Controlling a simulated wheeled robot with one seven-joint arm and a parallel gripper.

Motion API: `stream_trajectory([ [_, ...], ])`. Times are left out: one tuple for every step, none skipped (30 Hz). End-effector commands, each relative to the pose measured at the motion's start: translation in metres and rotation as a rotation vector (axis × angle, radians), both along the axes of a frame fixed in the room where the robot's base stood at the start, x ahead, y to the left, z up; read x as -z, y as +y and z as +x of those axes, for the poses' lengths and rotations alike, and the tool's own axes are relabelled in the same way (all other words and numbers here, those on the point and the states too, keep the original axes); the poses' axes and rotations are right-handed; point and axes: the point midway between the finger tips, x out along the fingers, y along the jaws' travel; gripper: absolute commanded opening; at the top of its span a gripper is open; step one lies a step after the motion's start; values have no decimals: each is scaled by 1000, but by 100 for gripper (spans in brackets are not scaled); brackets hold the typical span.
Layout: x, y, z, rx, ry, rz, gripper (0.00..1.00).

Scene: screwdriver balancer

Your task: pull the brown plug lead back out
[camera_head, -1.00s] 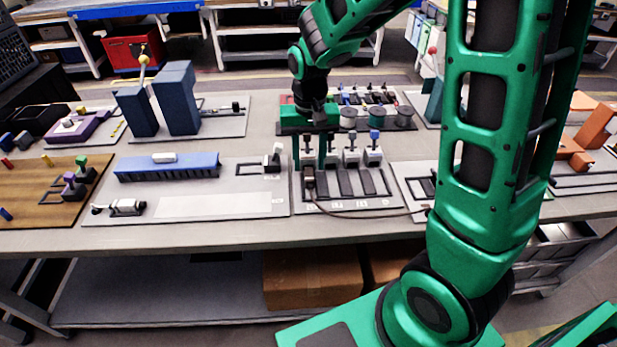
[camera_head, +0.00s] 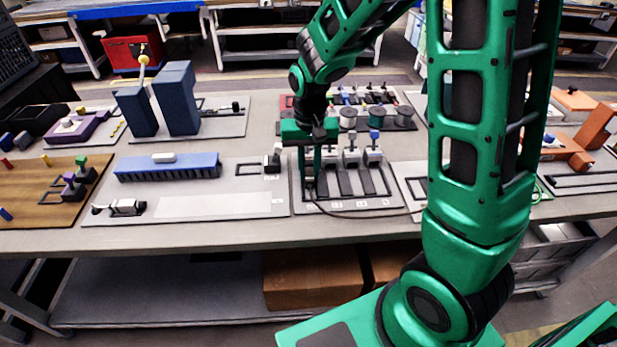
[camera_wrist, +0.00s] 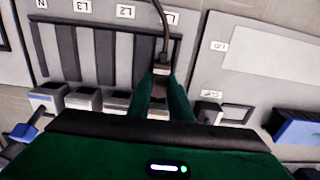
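The brown plug (camera_wrist: 159,91) sits at the slot under the label L1 in the wrist view. Its dark lead (camera_wrist: 164,35) runs up out of that view. In the head view the lead (camera_head: 365,215) curves along the front of the slotted board (camera_head: 385,203) to the right. My gripper (camera_wrist: 162,82) points down with one finger on each side of the plug, and the fingers look closed against it. In the head view my gripper (camera_head: 310,190) is low at the left slot and mostly hides the plug. How deep the plug sits in its slot is hard to tell.
A blue bar (camera_head: 168,166) lies further left. Reels (camera_head: 376,115) stand behind.

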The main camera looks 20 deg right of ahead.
Motion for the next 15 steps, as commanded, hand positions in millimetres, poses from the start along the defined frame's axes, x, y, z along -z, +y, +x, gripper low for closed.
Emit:
stream_trajectory([
  [0, 0, 0, 0, 0, 0, 0],
  [0, 0, 0, 0, 0, 0, 0],
  [0, 0, 0, 0, 0, 0, 0],
  [0, 0, -1, 0, 0, 0, 0],
  [0, 0, -1, 0, 0, 0, 0],
  [0, 1, -2, 0, 0, 0, 0],
  [0, 1, -2, 0, 0, 0, 0],
  [0, 1, -3, 0, 0, 0, 0],
  [0, 1, -4, 0, 0, 0, 0],
  [0, 2, -5, 0, -1, 0, 0],
  [0, 2, -5, 0, -1, 0, 0],
  [-1, 2, -6, 0, -1, 0, 0],
  [-1, 3, -7, 0, -1, 1, 0],
  [-1, 3, -7, -1, -1, 1, 0],
  [-1, 3, -8, -1, -1, 1, 0],
])
